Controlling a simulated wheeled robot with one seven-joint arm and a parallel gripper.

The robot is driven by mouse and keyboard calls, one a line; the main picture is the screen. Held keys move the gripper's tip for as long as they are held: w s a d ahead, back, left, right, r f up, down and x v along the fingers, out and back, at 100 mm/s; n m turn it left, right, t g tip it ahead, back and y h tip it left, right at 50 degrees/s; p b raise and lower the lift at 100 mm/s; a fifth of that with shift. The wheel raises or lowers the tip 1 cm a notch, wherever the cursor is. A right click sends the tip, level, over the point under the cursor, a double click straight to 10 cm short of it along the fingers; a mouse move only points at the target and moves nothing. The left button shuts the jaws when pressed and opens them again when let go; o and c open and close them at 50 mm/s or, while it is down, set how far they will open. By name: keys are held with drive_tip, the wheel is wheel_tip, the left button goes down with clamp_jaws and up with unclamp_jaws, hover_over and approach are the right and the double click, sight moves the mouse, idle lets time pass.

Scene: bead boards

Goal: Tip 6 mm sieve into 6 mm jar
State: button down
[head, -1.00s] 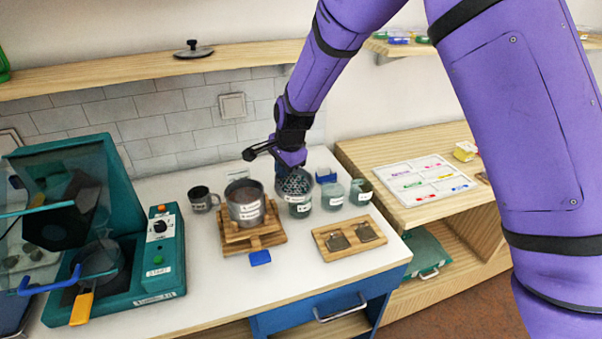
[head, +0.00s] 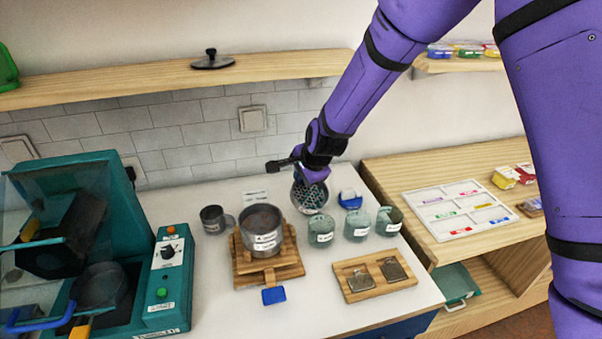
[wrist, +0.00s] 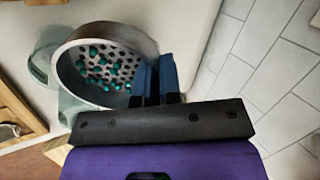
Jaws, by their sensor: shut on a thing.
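My gripper (head: 312,175) is shut on the rim of a round grey sieve (head: 309,197). In the wrist view the blue fingers (wrist: 157,78) clamp the sieve's wall (wrist: 128,103), and several teal beads (wrist: 97,62) lie on its perforated floor. In the head view the sieve is tilted, with its open side towards the camera. Three clear greenish jars stand in a row: a left jar (head: 320,231), a middle jar (head: 357,226) and a right jar (head: 389,222). The sieve is just behind the left jar. The jar labels are too small to read.
A pan stack (head: 262,225) sits on a wooden stand (head: 281,272), with a grey mug (head: 214,219) to its left. A blue-topped item (head: 350,199) is behind the jars. A wooden board (head: 364,290) lies in front. A teal machine (head: 175,255) is at left.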

drive_tip(key=shift+s+d+r+t+y, duration=0.4)
drive_tip(key=shift+s+r+t+y, duration=0.25)
drive_tip(key=shift+t, duration=0.45)
drive_tip(key=shift+s+d+r+t+y, duration=0.3)
drive_tip(key=shift+s+t+y, duration=0.1)
drive_tip(key=shift+t+y, duration=0.25)
drive_tip(key=shift+s+d+r+t+y, duration=0.15)
drive_tip(key=shift+s+d+t+y, duration=0.2)
drive_tip(key=shift+t, duration=0.4)
drive_tip(key=shift+s+d, duration=0.15)
drive_tip(key=shift+s, duration=0.1)
drive_tip(key=shift+s+d+t+y, duration=0.2)
drive_tip(key=shift+s+t+y, duration=0.1)
drive_tip(key=shift+t+y, duration=0.2)
drive_tip(key=shift+s+d+t+y, duration=0.2)
drive_tip(key=shift+s+t+y, duration=0.05)
drive_tip(key=shift+t, duration=0.05)
drive_tip(key=shift+s+d+t+y, duration=0.2)
drive_tip(key=shift+s+t+y, duration=0.1)
drive_tip(key=shift+t, duration=0.1)
drive_tip(key=shift+s, duration=0.1)
drive_tip(key=shift+s+d+t, duration=0.1)
drive_tip(key=shift+d+t, duration=0.05)
drive_tip(key=shift+t, duration=0.15)
